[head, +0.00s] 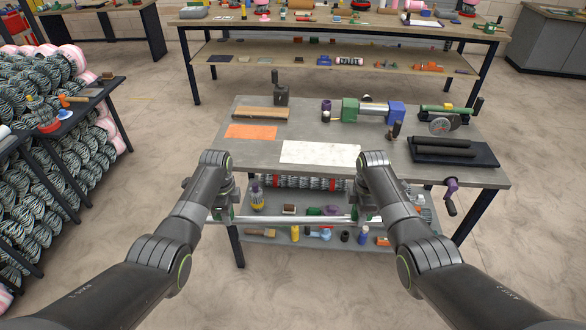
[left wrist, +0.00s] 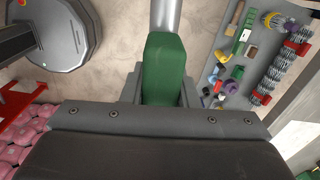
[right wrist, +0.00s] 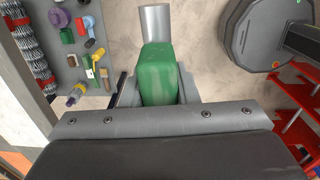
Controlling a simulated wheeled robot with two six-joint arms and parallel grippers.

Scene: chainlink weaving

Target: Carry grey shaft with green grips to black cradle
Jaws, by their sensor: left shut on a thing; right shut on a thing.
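The grey shaft (head: 292,219) runs level between my two grippers, in front of the near edge of the workbench and low against it. My left gripper (head: 224,212) is shut on one green grip, which fills the jaws in the left wrist view (left wrist: 164,70). My right gripper (head: 364,210) is shut on the other green grip, seen in the right wrist view (right wrist: 158,75). A black tray-like piece with two dark rolls (head: 484,156) lies on the right of the bench top; it looks like the black cradle.
The workbench (head: 235,150) carries an orange sheet (head: 250,131), a white sheet (head: 318,152), a green-and-blue roller device (head: 374,110) and upright black posts (head: 281,94). A purple-handled crank (head: 451,196) hangs at its right edge. A lower shelf holds several small items.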

